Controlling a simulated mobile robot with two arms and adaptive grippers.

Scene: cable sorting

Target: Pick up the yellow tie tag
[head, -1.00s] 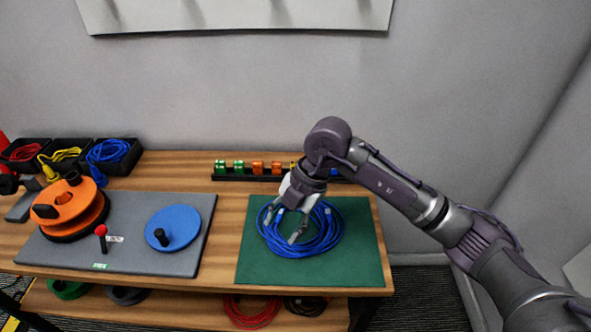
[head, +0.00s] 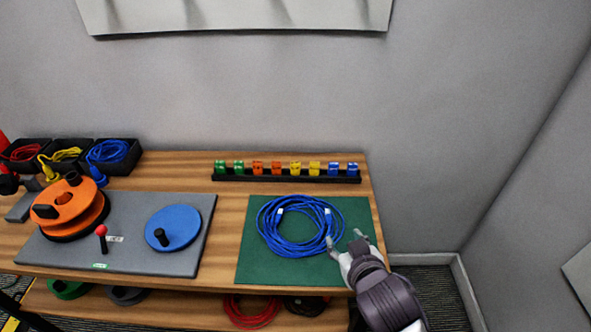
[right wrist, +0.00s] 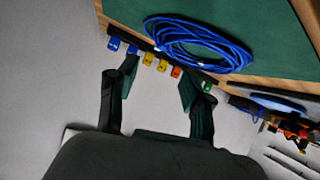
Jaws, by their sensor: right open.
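Two yellow tie tags, a left one (head: 295,168) and a right one (head: 314,168), stand in the black rack (head: 287,178) at the back of the table, between the orange and the blue tags. They also show in the right wrist view as small yellow blocks (right wrist: 150,59) on the rack. My right gripper (head: 346,245) is open and empty, at the right front edge of the green mat (head: 262,262), beside the blue cable coil (head: 290,250). It is well in front of the rack.
A grey board (head: 125,262) with an orange reel (head: 65,205) and a blue disc (head: 180,221) fills the left side. Bins of cables (head: 110,155) stand at the back left. Wood between mat and rack is clear. A wall rises behind the table.

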